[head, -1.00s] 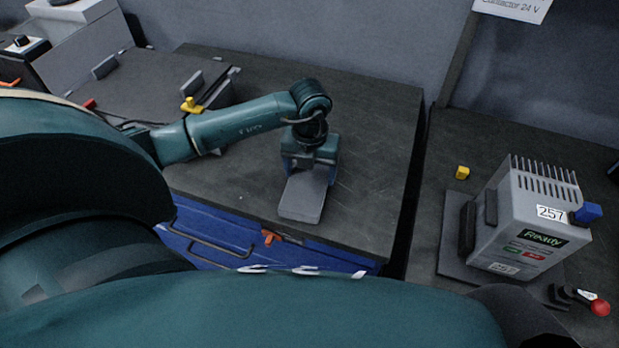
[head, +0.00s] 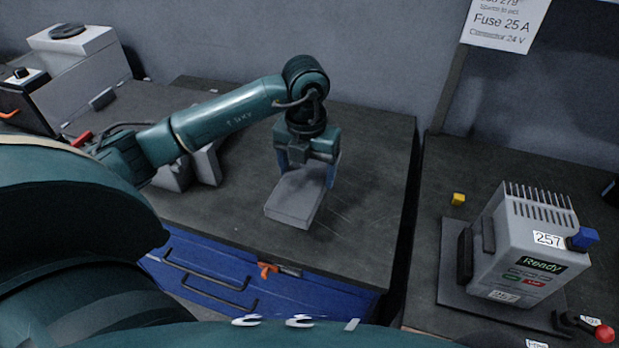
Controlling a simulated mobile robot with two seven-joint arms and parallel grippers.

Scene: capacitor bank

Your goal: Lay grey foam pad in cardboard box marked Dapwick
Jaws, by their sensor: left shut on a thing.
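The grey foam pad (head: 296,198) is a flat grey block in the head view, over the middle of the dark bench top. My left gripper (head: 308,178) points down and is shut on the pad's far part, with a finger showing on each side. I cannot tell whether the pad touches the bench or hangs just above it. No cardboard box marked Dapwick shows in this view. My right gripper is not in view.
A grey device (head: 525,245) with a "Ready" display and label 257 stands on the right bench, near a small yellow block (head: 458,199). A blue drawer (head: 230,275) is below the bench front. The bench right of the pad is clear.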

